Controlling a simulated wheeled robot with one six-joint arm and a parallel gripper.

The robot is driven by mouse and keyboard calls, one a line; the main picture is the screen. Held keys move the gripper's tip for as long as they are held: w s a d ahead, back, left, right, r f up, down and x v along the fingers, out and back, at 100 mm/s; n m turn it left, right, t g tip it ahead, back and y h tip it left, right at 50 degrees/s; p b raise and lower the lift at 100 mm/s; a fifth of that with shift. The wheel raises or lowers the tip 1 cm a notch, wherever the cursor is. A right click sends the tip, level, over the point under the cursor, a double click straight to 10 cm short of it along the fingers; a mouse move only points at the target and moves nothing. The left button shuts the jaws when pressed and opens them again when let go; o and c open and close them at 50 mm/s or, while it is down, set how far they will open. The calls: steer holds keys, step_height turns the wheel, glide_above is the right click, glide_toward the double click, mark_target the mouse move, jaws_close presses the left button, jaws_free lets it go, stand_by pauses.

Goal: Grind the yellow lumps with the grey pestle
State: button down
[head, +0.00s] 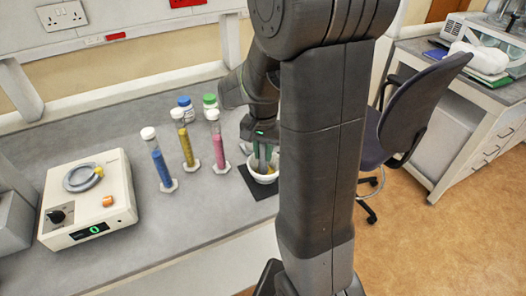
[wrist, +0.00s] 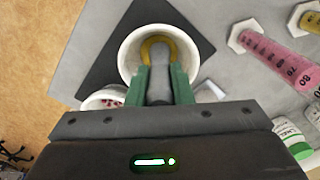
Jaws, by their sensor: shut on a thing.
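My gripper (head: 262,157) is shut on the grey pestle (wrist: 160,82), its green fingers on either side of it. In the wrist view, the pestle's lower end is inside the white mortar (wrist: 128,62). A yellow mass (wrist: 157,42), the lumps or their powder, shows around the pestle's tip; I cannot tell how fine it is. In the head view the mortar (head: 249,176) stands on a black mat (head: 262,191), with some yellow (head: 270,169) showing inside; my arm hides part of it.
A white bowl with red bits (wrist: 104,100) is beside the mortar, partly hidden by my gripper. Blue (head: 161,167), yellow (head: 186,148) and pink (head: 218,152) cylinders stand to the left, with capped bottles (head: 210,101) behind. A boxy instrument (head: 120,196) is farther left.

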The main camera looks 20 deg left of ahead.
steer(key=shift+r+p, duration=2.25)
steer(key=shift+r, duration=0.9)
steer(key=shift+f, duration=0.1)
